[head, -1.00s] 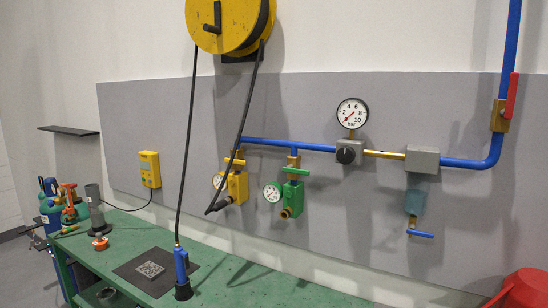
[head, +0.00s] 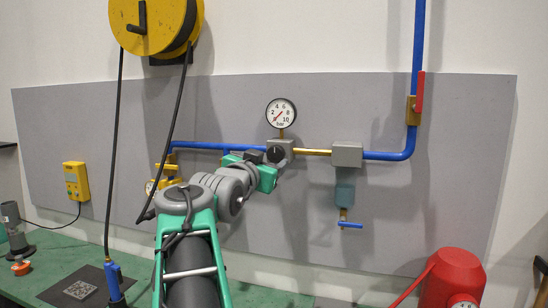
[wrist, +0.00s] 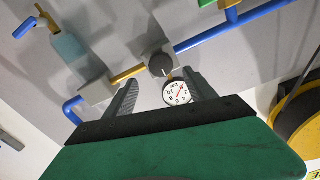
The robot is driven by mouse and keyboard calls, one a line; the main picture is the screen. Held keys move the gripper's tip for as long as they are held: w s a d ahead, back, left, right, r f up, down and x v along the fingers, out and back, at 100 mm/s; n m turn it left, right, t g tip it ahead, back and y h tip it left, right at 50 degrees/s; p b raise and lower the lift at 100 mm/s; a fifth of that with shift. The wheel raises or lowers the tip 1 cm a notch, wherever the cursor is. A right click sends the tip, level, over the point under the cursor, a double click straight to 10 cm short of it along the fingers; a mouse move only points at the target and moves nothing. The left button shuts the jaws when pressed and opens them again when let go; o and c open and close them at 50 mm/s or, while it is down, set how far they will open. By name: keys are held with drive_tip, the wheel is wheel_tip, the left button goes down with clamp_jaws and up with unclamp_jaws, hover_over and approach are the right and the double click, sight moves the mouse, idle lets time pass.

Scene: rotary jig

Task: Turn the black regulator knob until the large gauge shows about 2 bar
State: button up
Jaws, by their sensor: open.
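The black regulator knob (head: 276,154) sits on a grey block in the pipe line, just below the large gauge (head: 281,113). The gauge's red needle points to the lower left, near the bottom of the scale below the 2. My gripper (head: 264,158) is at the knob's left in the head view, its fingers hard to make out there. In the wrist view my gripper (wrist: 161,80) is open, with fingers apart. The knob (wrist: 160,64) appears between and just beyond the fingertips, and the upside-down gauge (wrist: 178,93) shows near the right finger. Contact cannot be told.
A brass pipe (head: 312,152) leads right to a grey box (head: 347,154) and blue pipe with a red-handled valve (head: 420,92). A yellow reel (head: 150,25) with hanging cables is at upper left. A red canister (head: 456,278) stands at lower right.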

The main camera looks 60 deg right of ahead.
sight(274, 155)
drive_tip(key=d+p, duration=0.1)
drive_tip(key=d, duration=0.2)
drive_tip(key=w+d+p, duration=0.1)
drive_tip(key=d, duration=0.3)
drive_tip(key=shift+w+f, duration=0.1)
drive_tip(key=shift+w, duration=0.1)
drive_tip(key=c, duration=1.4)
